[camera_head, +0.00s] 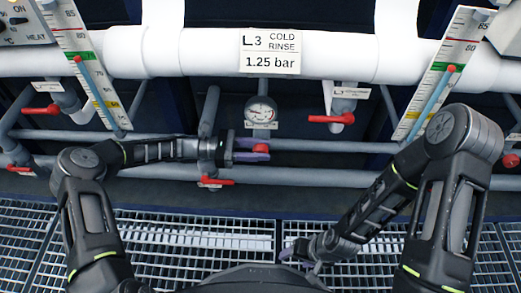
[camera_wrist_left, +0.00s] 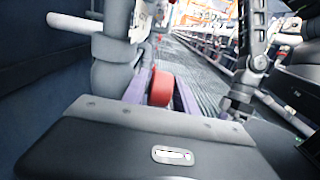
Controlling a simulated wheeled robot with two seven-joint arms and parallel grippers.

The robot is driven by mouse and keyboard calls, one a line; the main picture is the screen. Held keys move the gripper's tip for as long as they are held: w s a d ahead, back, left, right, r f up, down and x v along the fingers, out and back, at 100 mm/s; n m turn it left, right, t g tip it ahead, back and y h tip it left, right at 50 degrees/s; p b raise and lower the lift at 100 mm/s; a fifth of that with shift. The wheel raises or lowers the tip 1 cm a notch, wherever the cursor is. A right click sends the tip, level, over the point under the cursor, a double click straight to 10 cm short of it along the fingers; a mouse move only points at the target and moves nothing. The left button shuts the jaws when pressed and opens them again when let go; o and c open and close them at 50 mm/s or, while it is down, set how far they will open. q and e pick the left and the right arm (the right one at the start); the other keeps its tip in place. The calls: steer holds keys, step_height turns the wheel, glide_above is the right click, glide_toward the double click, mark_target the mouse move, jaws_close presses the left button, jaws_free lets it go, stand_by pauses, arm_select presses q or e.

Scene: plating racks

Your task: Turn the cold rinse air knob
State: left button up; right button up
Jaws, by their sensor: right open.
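The red cold rinse air knob (camera_head: 261,148) sits below the round gauge (camera_head: 261,111), under the "L3 COLD RINSE 1.25 bar" label (camera_head: 270,51). My right gripper (camera_head: 300,256) is open and empty, low over the grating.
Red lever valves stand left (camera_head: 217,182) and right (camera_head: 331,118) of the gauge. A thick white pipe (camera_head: 340,57) runs across above, with a grey pipe (camera_head: 330,177) below. Tilted level scales (camera_head: 90,65) flank the area. Metal grating (camera_head: 190,240) lies below.

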arm_select(q)
jaws_close()
stand_by(0.4)
arm_select(e)
steer(key=shift+r, duration=0.1)
arm_select(q)
steer(key=shift+r+y+p, duration=0.25)
steer(key=shift+y+p, duration=0.15)
steer(key=shift+p, duration=0.35)
steer(key=y+p, duration=0.2)
steer(key=p, duration=0.1)
steer(key=y+p, duration=0.1)
steer(key=p, duration=0.2)
steer(key=shift+d+r+y, duration=0.15)
steer(key=shift+y, duration=0.25)
steer(key=shift+f+y+p, duration=0.25)
steer(key=shift+y+p, duration=0.75)
steer(key=shift+p, duration=0.1)
steer(key=shift+f, duration=0.1)
arm_select(e)
step_height(320, 180, up, 10)
steer(key=s+a, duration=0.1)
steer(key=shift+s+a, duration=0.35)
arm_select(q)
steer(key=shift+y, duration=0.3)
